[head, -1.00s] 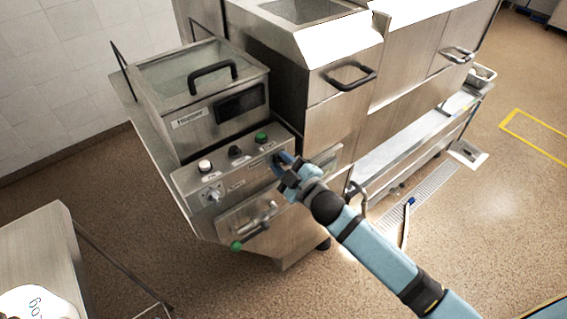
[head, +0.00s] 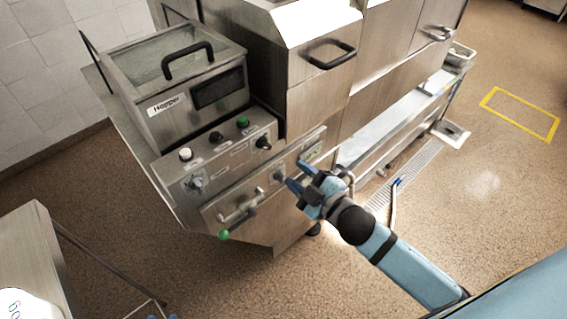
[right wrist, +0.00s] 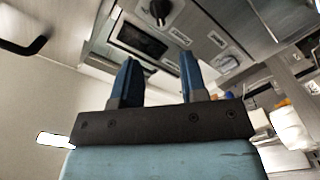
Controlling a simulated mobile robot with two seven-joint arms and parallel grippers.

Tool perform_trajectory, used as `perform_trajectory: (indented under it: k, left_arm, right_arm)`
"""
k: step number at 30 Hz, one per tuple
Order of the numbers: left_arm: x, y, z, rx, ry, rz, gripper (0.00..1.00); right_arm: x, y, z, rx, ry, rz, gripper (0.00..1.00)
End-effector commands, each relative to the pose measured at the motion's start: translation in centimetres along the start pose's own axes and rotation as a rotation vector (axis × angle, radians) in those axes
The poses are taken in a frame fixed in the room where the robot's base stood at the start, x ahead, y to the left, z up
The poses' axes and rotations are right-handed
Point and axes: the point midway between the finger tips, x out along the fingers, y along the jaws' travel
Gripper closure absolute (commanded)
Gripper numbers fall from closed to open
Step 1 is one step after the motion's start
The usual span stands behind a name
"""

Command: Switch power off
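The control panel (head: 225,155) on the front of the hopper machine carries a white button (head: 186,154), a black button (head: 216,137), a green button (head: 243,122), a black knob (head: 264,142) and a grey knob (head: 195,182). Their labels are too small to read. My right gripper (head: 297,174) is open and empty, in front of the lower panel (head: 290,158), below and right of the black knob. In the right wrist view its two fingers (right wrist: 158,80) stand apart with nothing between them. Small blue tips at the head view's bottom edge may be my left gripper (head: 161,317); its state is unclear.
The hopper (head: 180,85) with its black handle sits above the panel. A steel table (head: 30,265) stands at the lower left.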

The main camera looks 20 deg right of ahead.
Motion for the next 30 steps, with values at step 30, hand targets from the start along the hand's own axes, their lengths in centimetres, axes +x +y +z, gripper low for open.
perform_trajectory:
  k: [30]
  left_arm:
    - [-1.4, -0.1, -2.1, 0.001, 0.001, -0.003, 0.57]
  right_arm:
    - [-5.8, -5.2, 3.5, 0.344, -0.243, -0.082, 0.61]
